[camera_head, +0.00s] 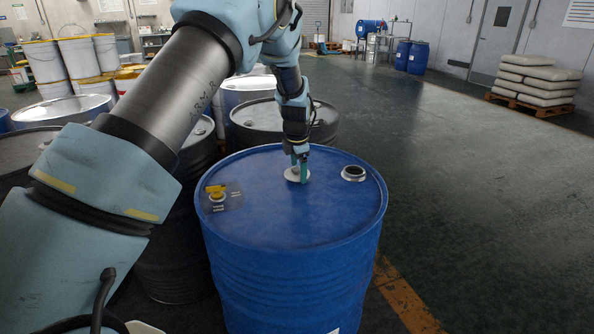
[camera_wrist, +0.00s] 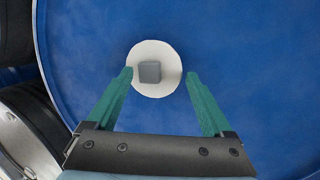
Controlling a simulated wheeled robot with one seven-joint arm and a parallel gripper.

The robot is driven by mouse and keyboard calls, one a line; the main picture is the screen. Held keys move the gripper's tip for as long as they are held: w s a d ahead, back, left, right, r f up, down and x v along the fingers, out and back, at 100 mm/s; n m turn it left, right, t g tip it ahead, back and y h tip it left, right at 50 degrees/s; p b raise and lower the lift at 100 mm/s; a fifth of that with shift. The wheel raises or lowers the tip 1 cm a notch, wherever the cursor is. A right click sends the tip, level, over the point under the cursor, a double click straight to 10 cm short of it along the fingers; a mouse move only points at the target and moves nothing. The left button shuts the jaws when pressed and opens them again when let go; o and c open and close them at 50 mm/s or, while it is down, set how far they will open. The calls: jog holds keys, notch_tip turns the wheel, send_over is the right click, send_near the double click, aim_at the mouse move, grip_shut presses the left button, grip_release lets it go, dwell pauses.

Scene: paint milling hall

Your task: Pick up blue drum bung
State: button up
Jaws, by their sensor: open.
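The blue drum (camera_head: 290,225) stands upright in front of me. A round off-white disc with a raised grey square in its middle, which looks like the bung (camera_wrist: 172,84), lies on the drum's top. In the head view the bung (camera_head: 292,175) shows partly behind my fingers. My gripper (camera_head: 300,168) points down over it. In the wrist view my gripper (camera_wrist: 160,76) is open, with one green fingertip at each side of the disc and nothing held. The left fingertip overlaps the disc's edge; the right one is slightly clear of it. I cannot tell the height of the fingertips above the lid.
A round opening with a pale rim (camera_head: 353,173) is on the drum top at right. A yellow fitting (camera_head: 215,191) sits at left on a dark label. Dark drums (camera_head: 262,125) crowd behind and left.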

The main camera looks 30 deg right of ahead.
jog(key=shift+w+d+f, duration=0.1)
jog(key=shift+w+f, duration=0.05)
jog(key=shift+f, duration=0.45)
jog(key=shift+c, duration=0.3)
